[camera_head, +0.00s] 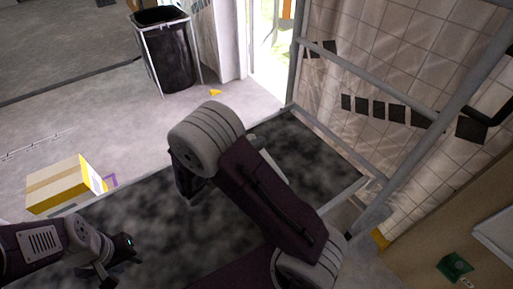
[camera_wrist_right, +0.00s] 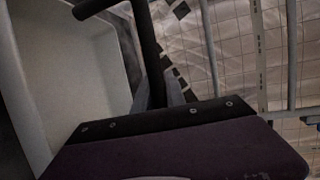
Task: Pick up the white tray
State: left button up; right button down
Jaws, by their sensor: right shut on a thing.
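In the wrist view a large pale hollow shape (camera_wrist_right: 60,75) with a raised rim fills the left side; it looks like a white tray, but I cannot be sure. My right gripper (camera_wrist_right: 157,92) is shut on a black bar (camera_wrist_right: 149,45) that runs up to a crosspiece. I cannot tell whether this bar belongs to the pale shape. In the head view my right gripper is hidden behind my own arm. A white flat thing (camera_head: 496,236) is cut off at the right edge there. My left gripper (camera_head: 118,262) is open and empty at the lower left.
A grey metal frame (camera_head: 375,75) stands in front of the tiled wall (camera_head: 430,50). A yellow box (camera_head: 60,187) lies on the floor at left. A black bin (camera_head: 168,55) stands at the back. A green item (camera_head: 454,266) lies at lower right.

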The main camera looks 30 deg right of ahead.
jog(key=s+d+r+p, duration=0.6)
jog(key=s+p, duration=0.4)
jog(key=p, duration=0.7)
jog(key=shift+r, duration=0.75)
jog(key=shift+d, duration=0.1)
